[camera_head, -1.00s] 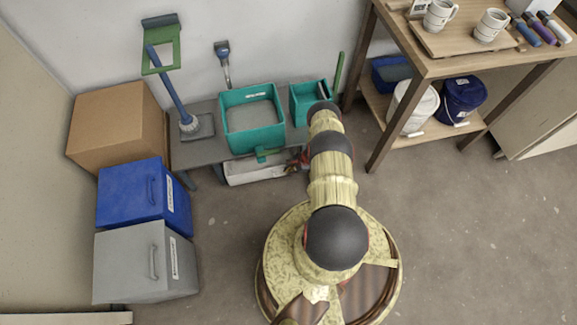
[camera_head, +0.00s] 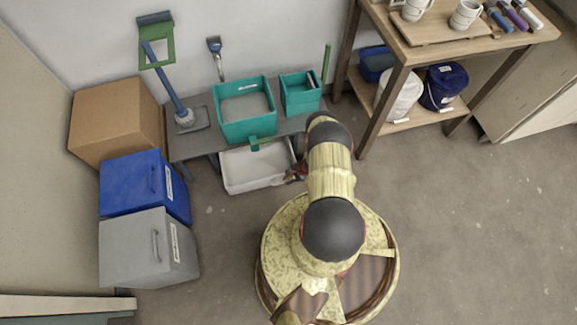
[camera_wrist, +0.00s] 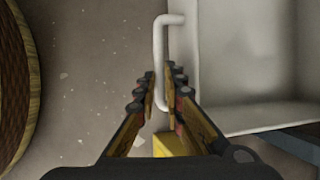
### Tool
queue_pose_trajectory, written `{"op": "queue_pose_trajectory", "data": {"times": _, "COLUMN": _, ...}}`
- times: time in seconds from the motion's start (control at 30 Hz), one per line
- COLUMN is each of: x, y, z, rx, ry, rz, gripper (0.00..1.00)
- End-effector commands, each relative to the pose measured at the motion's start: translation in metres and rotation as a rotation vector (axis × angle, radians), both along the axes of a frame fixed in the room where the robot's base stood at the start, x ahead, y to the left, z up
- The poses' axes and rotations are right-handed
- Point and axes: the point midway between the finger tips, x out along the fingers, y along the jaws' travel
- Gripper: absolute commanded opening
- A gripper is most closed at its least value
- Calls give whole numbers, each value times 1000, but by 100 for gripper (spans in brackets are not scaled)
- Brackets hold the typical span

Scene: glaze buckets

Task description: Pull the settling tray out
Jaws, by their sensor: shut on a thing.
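The settling tray (camera_head: 258,168) is a shallow white open tray low at the front of the grey bench. Its inside shows in the head view, and it stands partly out from under the bench. In the wrist view the tray (camera_wrist: 262,112) is at the right, with a white bar handle (camera_wrist: 158,50) on its outer wall. My gripper (camera_wrist: 163,82) is shut on the lower part of this handle. In the head view my gripper (camera_head: 297,172) is at the tray's right end, partly hidden by my arm.
A teal tub (camera_head: 245,125) with grey contents and a smaller teal bin (camera_head: 300,97) stand on the grey bench (camera_head: 192,146). Blue (camera_head: 130,185) and grey (camera_head: 135,250) boxes stand at left. A wooden shelf table (camera_head: 420,55) is at right. The floor (camera_head: 470,220) at right is clear.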

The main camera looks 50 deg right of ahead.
Motion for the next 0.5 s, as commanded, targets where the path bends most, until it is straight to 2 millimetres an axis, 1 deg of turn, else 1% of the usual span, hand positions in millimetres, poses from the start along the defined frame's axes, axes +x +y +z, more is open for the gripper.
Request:
{"op": "queue_pose_trajectory", "data": {"times": 0.13, "x": 0, "y": 0, "z": 0, "rx": 1, "ry": 1, "rz": -1, "gripper": 0}}
{"op": "queue_pose_trajectory", "data": {"times": 0.17, "x": 0, "y": 0, "z": 0, "rx": 1, "ry": 1, "rz": -1, "gripper": 11}}
{"op": "queue_pose_trajectory", "data": {"times": 0.3, "x": 0, "y": 0, "z": 0, "rx": 0, "ry": 1, "rz": 0, "gripper": 18}}
{"op": "queue_pose_trajectory", "data": {"times": 0.5, "x": 0, "y": 0, "z": 0, "rx": 0, "ry": 0, "rz": 0, "gripper": 18}}
